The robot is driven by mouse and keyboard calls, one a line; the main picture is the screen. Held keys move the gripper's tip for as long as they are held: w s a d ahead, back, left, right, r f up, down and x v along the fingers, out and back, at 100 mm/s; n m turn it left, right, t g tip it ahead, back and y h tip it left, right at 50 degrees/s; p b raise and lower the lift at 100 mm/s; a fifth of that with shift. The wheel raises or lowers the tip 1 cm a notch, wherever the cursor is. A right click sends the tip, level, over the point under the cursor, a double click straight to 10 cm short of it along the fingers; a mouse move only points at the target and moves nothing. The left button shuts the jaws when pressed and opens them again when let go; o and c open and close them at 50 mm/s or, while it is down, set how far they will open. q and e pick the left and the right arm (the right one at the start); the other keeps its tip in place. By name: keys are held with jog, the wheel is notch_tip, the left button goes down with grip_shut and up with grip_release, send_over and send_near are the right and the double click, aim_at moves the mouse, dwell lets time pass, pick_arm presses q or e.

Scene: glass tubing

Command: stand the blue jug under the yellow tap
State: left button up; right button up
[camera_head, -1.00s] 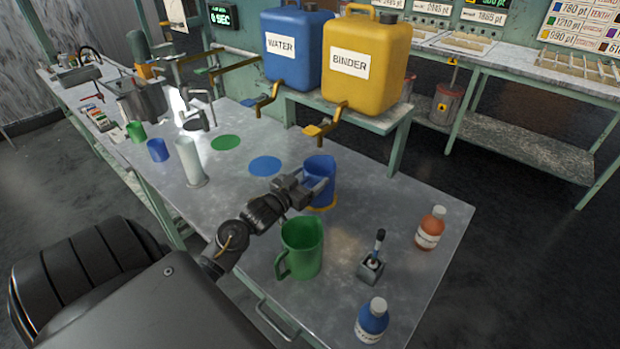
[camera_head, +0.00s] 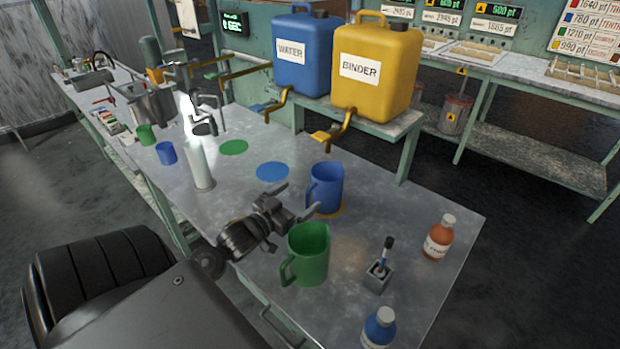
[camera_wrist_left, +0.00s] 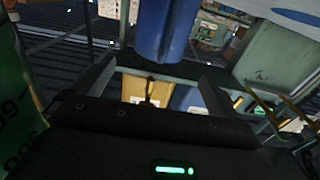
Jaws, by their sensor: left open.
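The blue jug (camera_head: 326,188) stands upright on the bench, on a yellow-orange disc (camera_head: 334,212) that shows at its base. The yellow tap (camera_head: 328,138) of the binder container is above and behind the jug in the head view. My left gripper (camera_head: 295,200) is open and empty, just to the left of the jug and apart from it. In the left wrist view the jug (camera_wrist_left: 163,25) shows beyond the open fingers, cut off by the top edge. My right gripper is not in view.
A green jug (camera_head: 308,254) stands close in front of my left gripper. A white cylinder (camera_head: 199,165) is to the left. A red-brown bottle (camera_head: 438,238), a blue bottle (camera_head: 379,328) and a small holder (camera_head: 378,277) are at the right. Green and blue discs lie bare behind.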

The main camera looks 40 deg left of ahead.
pick_arm(q)
jog(key=s, duration=0.3)
jog(key=shift+s, duration=0.25)
dwell(0.4)
